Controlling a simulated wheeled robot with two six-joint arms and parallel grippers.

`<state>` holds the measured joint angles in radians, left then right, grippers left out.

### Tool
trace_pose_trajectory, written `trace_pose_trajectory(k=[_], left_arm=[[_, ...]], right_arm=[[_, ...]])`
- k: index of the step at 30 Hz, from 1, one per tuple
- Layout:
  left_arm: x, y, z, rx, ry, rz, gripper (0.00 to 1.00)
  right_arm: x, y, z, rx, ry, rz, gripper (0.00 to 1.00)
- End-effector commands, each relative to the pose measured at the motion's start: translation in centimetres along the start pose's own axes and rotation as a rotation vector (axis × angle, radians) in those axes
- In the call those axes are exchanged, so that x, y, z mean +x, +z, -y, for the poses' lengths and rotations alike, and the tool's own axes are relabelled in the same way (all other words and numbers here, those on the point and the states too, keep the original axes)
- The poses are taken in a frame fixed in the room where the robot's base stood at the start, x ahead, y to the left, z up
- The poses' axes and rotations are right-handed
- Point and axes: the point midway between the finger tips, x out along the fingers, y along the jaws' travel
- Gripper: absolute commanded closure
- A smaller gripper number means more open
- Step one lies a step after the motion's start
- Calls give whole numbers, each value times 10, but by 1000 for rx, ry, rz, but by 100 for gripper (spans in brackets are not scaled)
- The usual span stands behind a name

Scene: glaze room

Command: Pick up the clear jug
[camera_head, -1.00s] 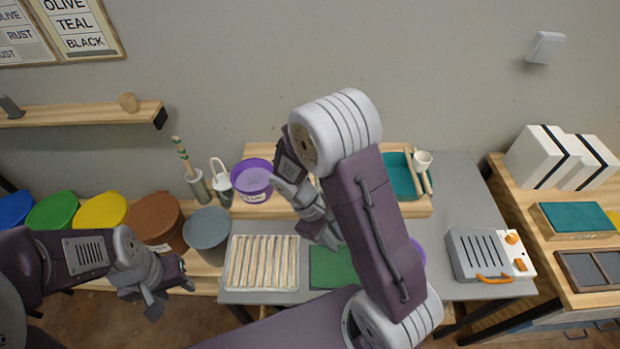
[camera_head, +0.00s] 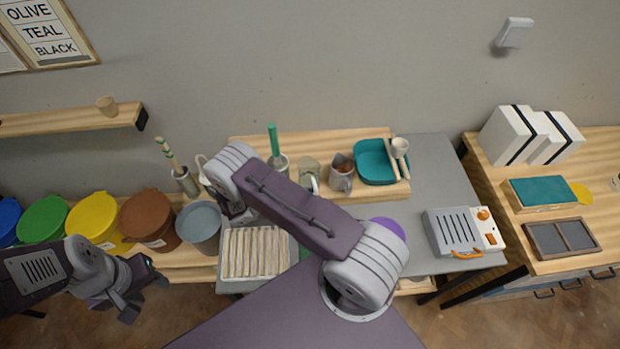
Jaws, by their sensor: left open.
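A clear jug (camera_head: 309,170) stands on the raised wooden shelf at the back of the table, its lower part partly covered by my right arm. Beside it on the right is a grey jug (camera_head: 341,172) with brown contents. My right gripper (camera_head: 236,210) hangs left of the clear jug, apart from it, near the slatted tray; its fingers are mostly hidden by my own arm. My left gripper (camera_head: 140,298) is open and empty at the lower left, in front of the buckets, far from the jug.
A slatted tray (camera_head: 256,252), grey bucket (camera_head: 198,222) and brown bucket (camera_head: 150,221) are nearby.

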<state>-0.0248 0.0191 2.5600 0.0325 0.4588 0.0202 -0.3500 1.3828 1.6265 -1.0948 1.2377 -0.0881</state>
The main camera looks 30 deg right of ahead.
Motion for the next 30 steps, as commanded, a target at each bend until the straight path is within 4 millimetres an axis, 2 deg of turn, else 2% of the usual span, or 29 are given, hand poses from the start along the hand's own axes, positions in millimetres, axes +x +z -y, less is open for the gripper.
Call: trace_pose_trajectory(k=[5,10,16,17,18,19,30], left_arm=[[-22,-2,0,0,0,0,55],[-24,-3,0,0,0,0,55],[-23,-2,0,0,0,0,55],[-23,-2,0,0,0,0,55],[-23,-2,0,0,0,0,55],[-23,-2,0,0,0,0,55],[-23,-2,0,0,0,0,55]], right_arm=[[28,6,2,-1,-7,0,78],[50,2,1,0,-3,-1,78],[51,1,1,1,-2,-1,78],[51,1,1,1,-2,-1,84],[51,1,0,1,-2,-1,95],[51,1,0,1,-2,-1,100],[50,1,0,1,-2,-1,100]])
